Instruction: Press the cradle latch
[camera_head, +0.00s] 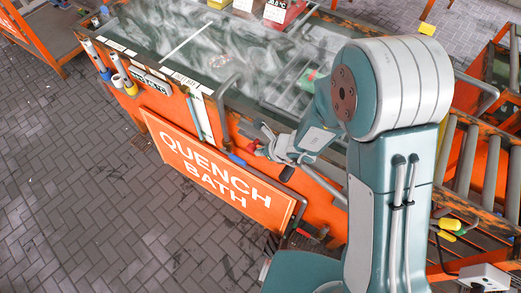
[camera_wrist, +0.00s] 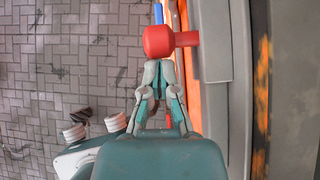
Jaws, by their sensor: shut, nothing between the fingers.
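A red knob-like piece with a short red arm (camera_wrist: 158,42), which looks like the cradle latch, sticks out beside the bath's edge in the wrist view. My gripper (camera_wrist: 160,66) is shut and empty, its fingertips together just below the red piece in the picture. The tips look very close to it; I cannot tell whether they touch. In the head view my gripper (camera_head: 264,141) is at the front side of the orange quench bath (camera_head: 237,131), above the right part of the sign. A little red shows by the fingertips there, mostly hidden.
The orange QUENCH BATH sign (camera_head: 215,172) hangs on the front side. A grey bent handle (camera_head: 228,87) rises at the bath's rim. Tools (camera_head: 119,75) hang at the left end. A roller conveyor (camera_head: 470,165) stands at right. The paved floor at left is clear.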

